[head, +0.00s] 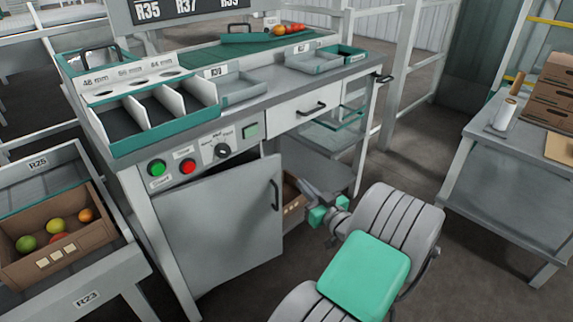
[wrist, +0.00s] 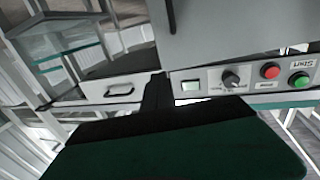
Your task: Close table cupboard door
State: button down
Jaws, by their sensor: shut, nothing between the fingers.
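The table cupboard door (head: 215,225) is a flat grey panel on the front of the sorting table, below the button panel. It stands ajar, swung outward, with a dark gap and a cardboard box (head: 293,194) showing beyond its free edge. Its dark bar handle (head: 275,195) is upright near that edge. My gripper (head: 306,187) is just right of the door's free edge in the head view, shut and empty. In the wrist view, its dark fingers (wrist: 156,92) point towards the table front, with the door (wrist: 235,30) and its handle (wrist: 170,14) at the top. Contact cannot be told.
A drawer (head: 303,108) with a handle and an open shelf space lie right of the cupboard. A side table (head: 510,160) stands at right. Grey floor is free between the tables.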

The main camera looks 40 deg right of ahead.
jog(key=w+d+b, duration=0.1)
jog(key=w, duration=0.9)
jog(key=shift+d+f, duration=0.15)
jog(key=shift+d, duration=0.2)
